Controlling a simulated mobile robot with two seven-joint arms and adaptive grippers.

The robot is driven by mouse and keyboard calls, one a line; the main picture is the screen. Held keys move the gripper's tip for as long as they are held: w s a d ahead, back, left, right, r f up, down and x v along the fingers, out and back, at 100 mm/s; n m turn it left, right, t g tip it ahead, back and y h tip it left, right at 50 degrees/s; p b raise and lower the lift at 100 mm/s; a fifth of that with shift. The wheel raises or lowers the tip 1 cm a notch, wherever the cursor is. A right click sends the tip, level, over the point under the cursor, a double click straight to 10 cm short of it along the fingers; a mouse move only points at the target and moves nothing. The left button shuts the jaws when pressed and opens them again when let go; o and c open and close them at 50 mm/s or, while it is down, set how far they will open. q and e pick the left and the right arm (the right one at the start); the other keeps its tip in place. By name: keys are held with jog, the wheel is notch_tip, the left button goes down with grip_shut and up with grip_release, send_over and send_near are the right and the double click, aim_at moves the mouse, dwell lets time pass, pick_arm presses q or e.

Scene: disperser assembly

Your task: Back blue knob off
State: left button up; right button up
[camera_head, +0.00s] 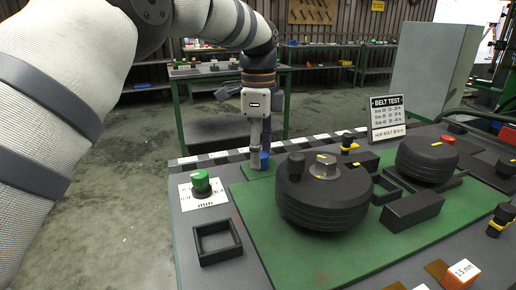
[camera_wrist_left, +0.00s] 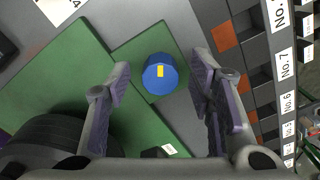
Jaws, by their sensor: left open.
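The blue knob (camera_wrist_left: 160,73), with a yellow mark on its top, stands on a green plate (camera_wrist_left: 137,53) in the left wrist view. In the head view it is mostly hidden, with a bit of blue (camera_head: 264,160) showing beside my fingers. My left gripper (camera_head: 259,148) points down over it at the back edge of the green board. In the left wrist view the open fingers (camera_wrist_left: 161,78) lie on either side of the knob with visible gaps, and nothing is held. My right gripper is not in view.
A large black wheel (camera_head: 322,205) with a metal hub stands close in front of my left gripper. A green knob (camera_head: 201,184) and a black square frame (camera_head: 217,243) lie to its left. A belt test sign (camera_head: 387,115) and a second wheel (camera_head: 427,160) are on the right.

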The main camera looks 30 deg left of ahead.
pick_arm(q)
grip_shut()
jog(key=shift+r+n, duration=0.1)
jog(key=shift+n, duration=0.3)
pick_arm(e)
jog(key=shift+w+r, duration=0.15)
pick_arm(q)
jog(key=n, duration=0.3)
jog(key=shift+s+p, duration=0.1)
jog(key=shift+p, duration=0.25)
jog(key=n, duration=0.4)
jog(key=shift+d, duration=0.1)
jog(key=n, duration=0.6)
jog(key=shift+d+n+p, duration=0.15)
jog(key=shift+n+p, duration=0.15)
jog(key=shift+n, duration=0.1)
jog(key=n, duration=0.3)
jog(key=shift+n, duration=0.3)
jog(key=shift+d+n, duration=0.1)
jog(key=shift+n, duration=1.7)
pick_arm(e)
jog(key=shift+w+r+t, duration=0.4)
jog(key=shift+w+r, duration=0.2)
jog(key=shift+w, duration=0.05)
